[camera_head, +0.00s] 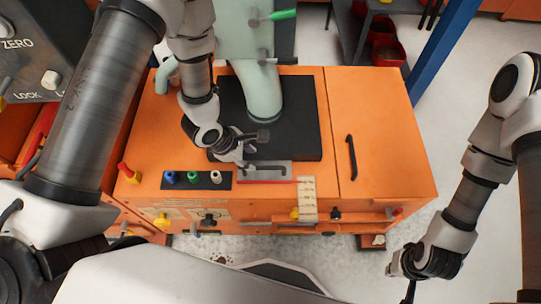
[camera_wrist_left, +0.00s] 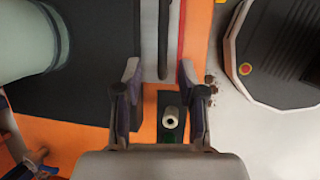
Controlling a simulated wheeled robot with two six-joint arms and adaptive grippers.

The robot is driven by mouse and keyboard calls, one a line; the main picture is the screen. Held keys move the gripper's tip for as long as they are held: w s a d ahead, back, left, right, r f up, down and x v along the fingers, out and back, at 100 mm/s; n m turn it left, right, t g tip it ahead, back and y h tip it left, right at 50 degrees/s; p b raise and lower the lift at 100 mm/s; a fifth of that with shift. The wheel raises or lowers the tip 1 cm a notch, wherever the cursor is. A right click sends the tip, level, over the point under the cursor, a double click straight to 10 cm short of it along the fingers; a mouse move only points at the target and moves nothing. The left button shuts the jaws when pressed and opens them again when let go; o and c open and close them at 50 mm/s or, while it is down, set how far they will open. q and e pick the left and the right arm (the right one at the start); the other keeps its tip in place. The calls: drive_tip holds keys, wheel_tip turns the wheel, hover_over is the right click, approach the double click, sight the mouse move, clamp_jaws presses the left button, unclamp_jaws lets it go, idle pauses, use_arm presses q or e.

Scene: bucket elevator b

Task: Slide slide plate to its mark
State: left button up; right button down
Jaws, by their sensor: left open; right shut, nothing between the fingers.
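The grey slide plate (camera_head: 278,169) lies flat on the orange cabinet top, beside the black base plate. A red line (camera_head: 268,182) runs along its front; I cannot tell whether this is the mark. In the left wrist view the slide plate (camera_wrist_left: 149,30) carries a long dark bar (camera_wrist_left: 164,40). My left gripper (camera_head: 258,150) is open above the plate's left end. In its wrist view the open fingers (camera_wrist_left: 158,72) stand to either side of the bar's near end, seemingly without touching. My right gripper (camera_head: 409,290) is shut and empty, hanging off the cabinet's right front.
A panel (camera_head: 182,187) with blue, green and white knobs lies left of the plate. A beige scale strip (camera_head: 307,200) hangs at the front edge. A thick pale pipe (camera_head: 259,90) rises from the black base (camera_head: 308,130). A black handle (camera_head: 351,158) is on the right.

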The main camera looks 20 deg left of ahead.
sight(260, 168)
use_arm(q)
drive_tip(key=x, duration=0.6)
drive_tip(key=shift+s+f+b, duration=0.25)
drive_tip(key=shift+f+b, duration=0.15)
drive_tip(key=shift+f, duration=0.05)
clamp_jaws()
